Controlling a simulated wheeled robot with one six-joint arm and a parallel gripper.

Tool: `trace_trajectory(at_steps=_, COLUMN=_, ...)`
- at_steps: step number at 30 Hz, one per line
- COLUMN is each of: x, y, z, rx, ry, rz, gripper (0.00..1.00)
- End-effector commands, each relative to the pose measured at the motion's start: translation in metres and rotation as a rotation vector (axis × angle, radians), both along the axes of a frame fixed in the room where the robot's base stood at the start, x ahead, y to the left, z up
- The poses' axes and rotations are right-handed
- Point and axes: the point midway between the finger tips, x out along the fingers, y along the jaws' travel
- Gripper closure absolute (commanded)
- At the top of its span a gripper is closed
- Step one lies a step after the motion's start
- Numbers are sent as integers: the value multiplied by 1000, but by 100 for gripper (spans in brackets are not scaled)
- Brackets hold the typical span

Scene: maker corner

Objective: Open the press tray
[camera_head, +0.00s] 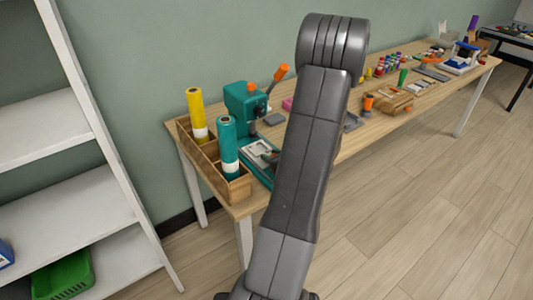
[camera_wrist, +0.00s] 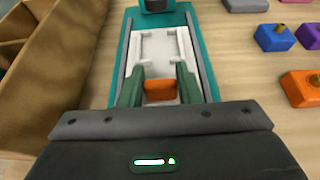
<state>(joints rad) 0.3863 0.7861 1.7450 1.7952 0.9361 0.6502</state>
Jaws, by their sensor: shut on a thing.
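The teal press (camera_head: 245,104) stands on the near end of the long table, with an orange lever on top. Its pale tray (camera_head: 258,148) lies on the teal base in front of the press column. In the wrist view the white tray (camera_wrist: 154,48) sits between two grey rails on the teal base (camera_wrist: 123,50). My gripper (camera_wrist: 159,88) has its two green fingers on either side of the tray's orange handle (camera_wrist: 160,91) and is shut on it. In the head view my dark arm hides the gripper and the handle.
A wooden organiser (camera_head: 238,188) stands left of the press, holding a yellow roll (camera_head: 196,110) and a teal roll (camera_head: 227,140). It also shows close by in the wrist view (camera_wrist: 60,70). Small coloured blocks (camera_wrist: 275,38) lie to the right. A white shelf (camera_head: 75,200) stands at left.

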Motion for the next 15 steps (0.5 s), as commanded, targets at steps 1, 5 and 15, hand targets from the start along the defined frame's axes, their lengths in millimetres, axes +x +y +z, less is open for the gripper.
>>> trace_trajectory(at_steps=1, x=-11, y=-11, z=-3, rx=-1, ry=-1, rz=-7, gripper=100)
trace_trajectory(at_steps=5, x=-36, y=-29, z=-2, rx=-1, ry=-2, rz=-7, gripper=100)
trace_trajectory(at_steps=15, x=-62, y=-46, z=0, rx=-1, ry=0, rz=-2, gripper=100)
